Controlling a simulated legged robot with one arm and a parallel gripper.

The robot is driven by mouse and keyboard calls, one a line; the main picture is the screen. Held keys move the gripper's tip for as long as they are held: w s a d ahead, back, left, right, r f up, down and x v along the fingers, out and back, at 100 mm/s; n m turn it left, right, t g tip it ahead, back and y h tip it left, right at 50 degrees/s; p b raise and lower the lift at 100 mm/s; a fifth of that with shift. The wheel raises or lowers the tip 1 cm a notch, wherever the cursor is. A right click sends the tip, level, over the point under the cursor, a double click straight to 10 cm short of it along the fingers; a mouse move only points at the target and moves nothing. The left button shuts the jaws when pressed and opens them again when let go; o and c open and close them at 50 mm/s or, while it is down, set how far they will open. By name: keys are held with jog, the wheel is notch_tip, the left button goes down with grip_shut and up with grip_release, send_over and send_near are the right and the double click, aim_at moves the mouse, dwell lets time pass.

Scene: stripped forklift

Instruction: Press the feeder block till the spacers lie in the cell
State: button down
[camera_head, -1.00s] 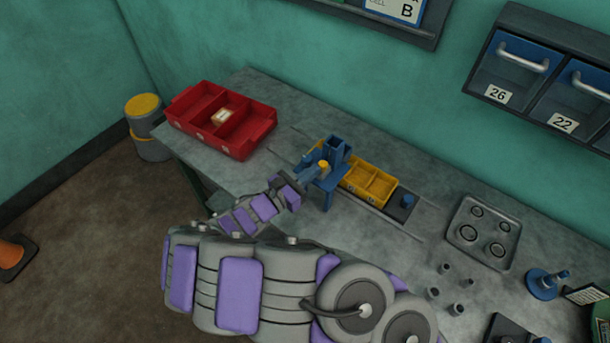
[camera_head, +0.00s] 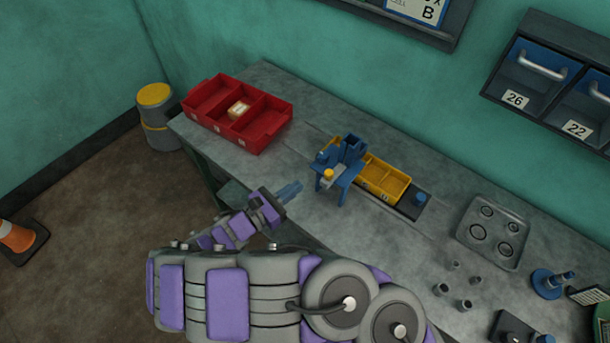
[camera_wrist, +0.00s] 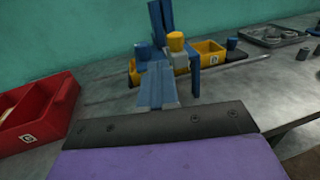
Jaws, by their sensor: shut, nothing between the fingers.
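The blue feeder stand (camera_head: 352,170) with its upright chute stands over a rail on the bench. A grey block with a yellow cap (camera_head: 328,175) sits at its near side; it also shows in the wrist view (camera_wrist: 177,42). A yellow tray (camera_head: 405,182) with several cells lies just right of the stand, partly hidden by it. My gripper (camera_head: 293,190) is shut and empty, left of the stand and apart from the capped block. In the wrist view its blue fingers (camera_wrist: 157,82) point toward the stand. I cannot make out any spacers in the cells.
A red divided bin (camera_head: 260,125) holding a small box stands at the back left. A dark block with a blue knob (camera_head: 421,198) sits at the tray's right end. A grey tray of rings (camera_head: 492,232) and several small cylinders lie further right.

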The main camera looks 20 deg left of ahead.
jog(key=shift+d+v, duration=0.2)
jog(key=shift+v, duration=1.45)
jog(key=shift+s+d+r, duration=0.1)
jog(key=shift+s+r, duration=0.05)
jog(key=s+p, duration=0.2)
jog(key=p, duration=0.1)
jog(key=s+a+p, duration=0.1)
jog(key=s+p, duration=0.2)
jog(key=shift+a+r, duration=0.1)
jog(key=shift+a, duration=0.1)
jog(key=shift+d, duration=0.1)
